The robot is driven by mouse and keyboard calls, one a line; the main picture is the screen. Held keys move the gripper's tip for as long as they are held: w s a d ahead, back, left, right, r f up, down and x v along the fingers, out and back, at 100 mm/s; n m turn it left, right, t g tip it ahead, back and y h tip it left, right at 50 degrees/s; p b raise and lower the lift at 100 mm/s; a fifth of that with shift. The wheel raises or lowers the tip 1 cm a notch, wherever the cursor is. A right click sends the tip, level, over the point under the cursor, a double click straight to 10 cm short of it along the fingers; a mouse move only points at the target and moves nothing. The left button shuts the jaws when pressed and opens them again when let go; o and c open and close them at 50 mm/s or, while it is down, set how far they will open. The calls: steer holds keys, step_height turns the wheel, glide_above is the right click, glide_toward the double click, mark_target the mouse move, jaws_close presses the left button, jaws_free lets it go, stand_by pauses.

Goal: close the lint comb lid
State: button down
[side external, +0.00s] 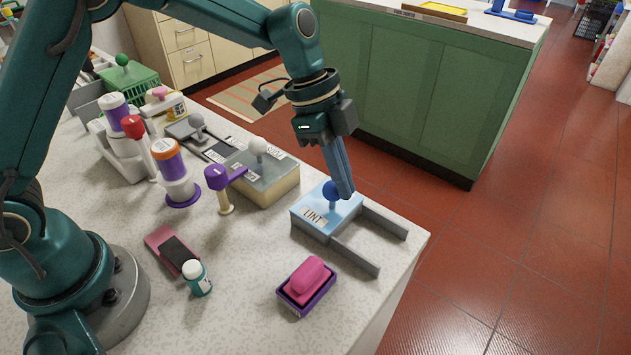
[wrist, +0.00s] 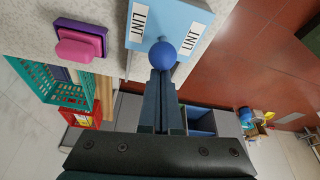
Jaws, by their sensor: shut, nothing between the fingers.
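The lint comb lid (side external: 345,213) is a light blue slab marked LINT with a round blue knob (side external: 328,190) on top. It sits at the left end of two parallel grey rails (side external: 384,221) near the counter's right edge. My gripper (side external: 346,194) is shut and empty, pointing down just right of the knob. In the wrist view the lid (wrist: 172,16) shows two LINT labels, and my shut fingertips (wrist: 162,72) are right beside the knob (wrist: 162,54). I cannot tell whether they touch it.
A pink soap in a purple dish (side external: 308,282) stands in front of the rails. A cream box with a grey top (side external: 266,180) and a purple-headed tool (side external: 217,177) stand to the left. A small white bottle (side external: 197,278) is nearer my base. The space between the rails is clear.

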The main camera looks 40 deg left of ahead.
stand_by(0.3)
steer(key=d, duration=0.4)
step_height(320, 180, up, 17)
steer(key=n+t, duration=0.1)
steer(key=t, duration=0.1)
glide_above(316, 212)
steer(key=s+a+f+n+t+y, duration=0.2)
steer(key=s+a+n+t+y, duration=0.1)
steer(key=s+a+n, duration=0.65)
steer(key=s+f+n+y, duration=0.1)
steer(key=s+f+n, duration=0.4)
steer(key=f, duration=0.1)
steer(key=shift+s+a+f, duration=0.25)
steer(key=shift+s+a, duration=0.05)
steer(key=shift+a, duration=0.1)
